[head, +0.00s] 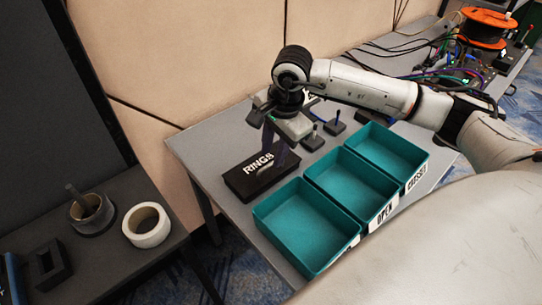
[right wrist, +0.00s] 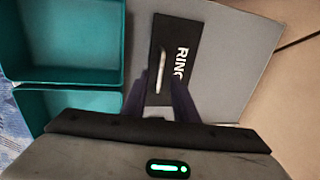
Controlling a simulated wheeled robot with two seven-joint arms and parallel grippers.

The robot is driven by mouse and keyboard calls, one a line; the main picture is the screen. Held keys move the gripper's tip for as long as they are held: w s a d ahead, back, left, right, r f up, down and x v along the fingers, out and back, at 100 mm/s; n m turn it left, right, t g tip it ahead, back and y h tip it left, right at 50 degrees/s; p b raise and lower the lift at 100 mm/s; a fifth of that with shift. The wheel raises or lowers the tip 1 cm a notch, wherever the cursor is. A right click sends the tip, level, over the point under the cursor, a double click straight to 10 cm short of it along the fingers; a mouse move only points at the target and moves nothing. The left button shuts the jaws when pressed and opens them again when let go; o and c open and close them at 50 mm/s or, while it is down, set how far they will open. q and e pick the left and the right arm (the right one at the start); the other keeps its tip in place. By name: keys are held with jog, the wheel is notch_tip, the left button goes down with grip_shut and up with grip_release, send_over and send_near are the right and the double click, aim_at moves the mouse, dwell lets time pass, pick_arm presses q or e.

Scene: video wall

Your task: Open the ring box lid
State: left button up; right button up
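The ring box (head: 252,184) is a black box lettered "RINGS" in white, lying on the grey table near its left end. Its lid looks closed, with a pale bar-like handle on top. The box also shows in the right wrist view (right wrist: 183,72), with the handle (right wrist: 161,72) in line with the gap between the fingers. My right gripper (head: 277,152) points down over the box, its dark purple fingers apart. It also shows in the right wrist view (right wrist: 160,98). Whether the fingertips touch the handle cannot be told. My left gripper is not in view.
Three teal trays (head: 303,258) stand in a row beside the box, with labels on their fronts. Small dark pieces with upright pins (head: 334,127) stand behind. A dark side table (head: 100,262) at left holds a white tape roll (head: 134,237) and a cup. A beige partition rises behind.

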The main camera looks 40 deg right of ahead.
aim_at(270, 164)
jog(key=shift+w+f, duration=0.2)
jog(key=shift+f, duration=0.6)
jog(key=shift+w+f, duration=0.15)
jog(key=shift+f, duration=0.6)
jog(key=shift+c, duration=0.4)
grip_shut()
